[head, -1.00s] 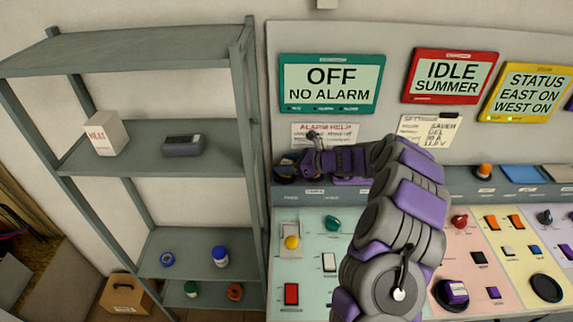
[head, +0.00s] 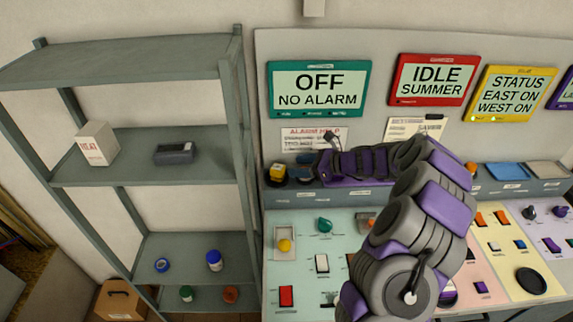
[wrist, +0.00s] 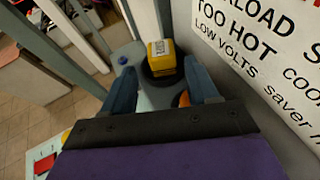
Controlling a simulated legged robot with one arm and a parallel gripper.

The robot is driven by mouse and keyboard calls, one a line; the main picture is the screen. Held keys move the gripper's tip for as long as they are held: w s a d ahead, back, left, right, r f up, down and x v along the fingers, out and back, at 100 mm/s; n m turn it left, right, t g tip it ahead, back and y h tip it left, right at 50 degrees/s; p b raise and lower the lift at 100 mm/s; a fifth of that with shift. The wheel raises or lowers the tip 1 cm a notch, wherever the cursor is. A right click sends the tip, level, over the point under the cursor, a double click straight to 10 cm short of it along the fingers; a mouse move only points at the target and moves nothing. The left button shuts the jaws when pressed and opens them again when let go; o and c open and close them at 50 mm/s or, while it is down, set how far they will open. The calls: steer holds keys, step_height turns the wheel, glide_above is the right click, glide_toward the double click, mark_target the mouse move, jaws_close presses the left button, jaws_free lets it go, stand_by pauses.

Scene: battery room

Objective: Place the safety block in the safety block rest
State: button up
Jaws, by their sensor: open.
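A yellow block (head: 277,171), which looks like the safety block, sits upright at the far left end of the console ledge. In the wrist view the yellow block (wrist: 161,55) stands on a round black rest (wrist: 151,78), its lower part within the rest's rim. My gripper (head: 301,171) is just right of the block in the head view. In the wrist view my gripper (wrist: 158,80) is open, with its two blue-grey fingers apart and the block beyond their tips. Nothing is held between them.
A grey shelf (head: 150,180) stands left of the console, holding a white box (head: 97,144) and a dark device (head: 174,153). The sign wall (wrist: 265,60) is close on the wrist view's right. An orange part shows between my fingers.

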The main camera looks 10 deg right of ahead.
steer(key=shift+v, duration=1.55)
steer(key=s+a+r+n+g+h, duration=0.1)
steer(key=s+a+r+n+g, duration=0.35)
steer(key=s+a+n, duration=0.4)
steer(key=s+a+r+n+g+h, duration=0.1)
steer(key=s+a+r+n+g, duration=0.35)
steer(key=s+a, duration=0.65)
steer(key=s+d+n+h, duration=0.3)
steer(key=s+n, duration=0.1)
steer(key=s, duration=0.5)
steer(key=s+d+f+n+h, duration=0.1)
steer(key=s+d+n+h, duration=0.2)
steer(key=s, duration=0.6)
steer(key=s+d+n+h, duration=0.3)
steer(key=s+d+n, duration=0.1)
steer(key=s, duration=0.5)
steer(key=shift+s+f+n, duration=0.25)
steer(key=shift+s+n, duration=0.05)
steer(key=shift+n, duration=0.1)
steer(key=shift+c, duration=0.4)
